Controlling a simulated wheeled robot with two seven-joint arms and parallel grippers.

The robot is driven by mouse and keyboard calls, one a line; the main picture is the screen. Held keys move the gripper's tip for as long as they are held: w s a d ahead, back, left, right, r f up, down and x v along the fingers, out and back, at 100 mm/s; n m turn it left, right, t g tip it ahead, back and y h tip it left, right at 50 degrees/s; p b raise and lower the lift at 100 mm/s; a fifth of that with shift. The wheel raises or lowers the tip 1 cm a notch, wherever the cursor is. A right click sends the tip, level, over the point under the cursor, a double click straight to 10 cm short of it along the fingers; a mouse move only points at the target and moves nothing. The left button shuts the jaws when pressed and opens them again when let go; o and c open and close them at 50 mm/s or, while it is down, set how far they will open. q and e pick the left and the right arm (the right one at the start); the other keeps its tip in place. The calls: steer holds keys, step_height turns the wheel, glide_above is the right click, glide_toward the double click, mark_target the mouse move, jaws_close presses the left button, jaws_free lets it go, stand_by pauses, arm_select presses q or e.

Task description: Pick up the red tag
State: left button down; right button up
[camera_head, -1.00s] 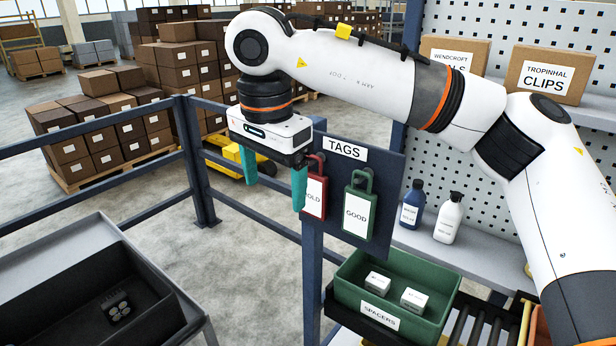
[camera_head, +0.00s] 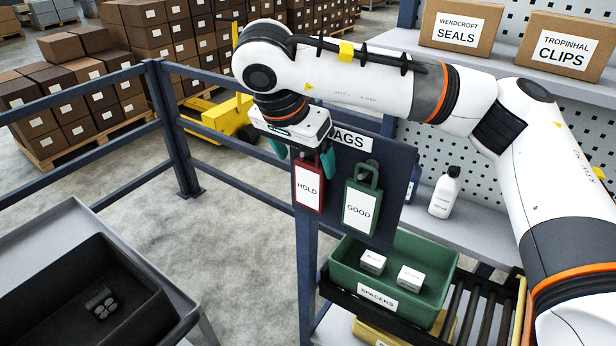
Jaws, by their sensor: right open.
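The red tag (camera_head: 308,187), marked HOLD, hangs on the left side of the dark tag board (camera_head: 393,200). A green tag (camera_head: 361,208), marked GOOD, hangs to its right. My right gripper (camera_head: 303,156) is at the top of the red tag, with its teal fingers pointing down and apart. One finger is left of the tag and the other is at its upper right. The top of the red tag is partly hidden by the gripper, and I cannot tell whether they touch. My left gripper is not in view.
A green SPACERS bin (camera_head: 440,272) with two small white boxes stands below the board. A white bottle (camera_head: 445,193) stands on the shelf to the right. Blue railings (camera_head: 174,130) run at the left, and a grey trolley (camera_head: 40,235) with a black tray is at lower left.

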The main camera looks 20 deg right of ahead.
mark_target(310, 178)
steer(key=shift+d+f+p, duration=0.4)
steer(key=shift+d+f, duration=0.15)
steer(key=shift+f, duration=0.3)
steer(key=shift+d+f, duration=0.15)
steer(key=shift+f, duration=0.25)
steer(key=shift+w, duration=0.1)
steer(key=c, duration=1)
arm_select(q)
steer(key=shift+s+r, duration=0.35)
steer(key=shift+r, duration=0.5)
arm_select(e)
steer(key=shift+c, duration=0.3)
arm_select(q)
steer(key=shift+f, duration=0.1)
